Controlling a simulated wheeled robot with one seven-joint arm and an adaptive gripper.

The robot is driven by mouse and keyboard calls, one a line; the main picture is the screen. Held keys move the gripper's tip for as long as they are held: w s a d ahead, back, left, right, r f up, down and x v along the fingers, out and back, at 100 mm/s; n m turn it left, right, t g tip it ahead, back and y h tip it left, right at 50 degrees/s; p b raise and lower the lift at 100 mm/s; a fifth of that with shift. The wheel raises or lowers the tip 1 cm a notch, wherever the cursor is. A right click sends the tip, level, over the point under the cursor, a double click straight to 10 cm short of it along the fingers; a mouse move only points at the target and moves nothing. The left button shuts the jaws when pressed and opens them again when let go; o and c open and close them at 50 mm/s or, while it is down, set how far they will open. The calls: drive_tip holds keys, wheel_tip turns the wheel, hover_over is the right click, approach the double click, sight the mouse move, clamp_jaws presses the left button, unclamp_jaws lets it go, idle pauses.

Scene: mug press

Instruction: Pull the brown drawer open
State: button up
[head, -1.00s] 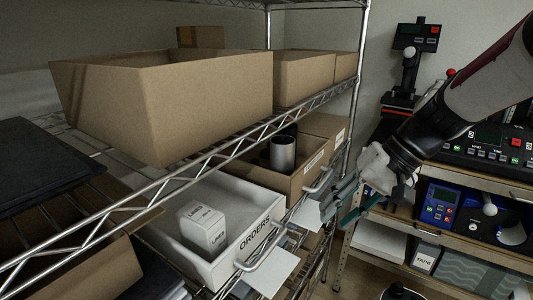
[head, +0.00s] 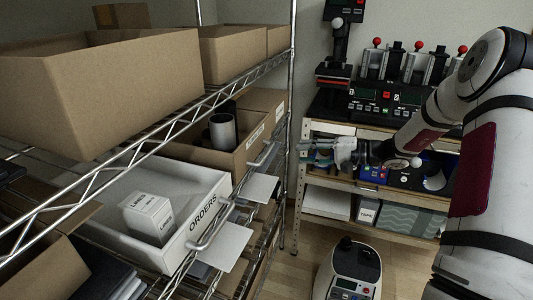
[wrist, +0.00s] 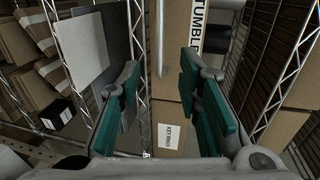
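The brown drawer (head: 238,160) sits on the wire shelf behind the white drawer and holds a grey cup (head: 222,131) and a dark one. Its silver bar handle (head: 264,155) is on its right-hand front. In the wrist view the handle (wrist: 160,40) runs upright beside a label reading "TUMBL", the rest of which is cut off. My gripper (head: 312,149) is to the right of the handle in the head view, apart from it. In the wrist view my gripper (wrist: 158,100) is open, its teal fingers wide apart and empty, with the handle ahead between them.
The white ORDERS drawer (head: 205,219) with a small box stands nearer and sticks out, its handle projecting. A shelf post (head: 290,120) rises just behind the brown drawer. A bench with devices (head: 370,195) is behind my gripper. A wheeled machine (head: 352,268) stands on the floor.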

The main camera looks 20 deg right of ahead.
sight(267, 151)
drive_tip(key=p+x, duration=0.1)
drive_tip(key=x, duration=1.2)
drive_tip(key=shift+s+a, duration=0.1)
drive_tip(key=shift+c, duration=0.6)
clamp_jaws()
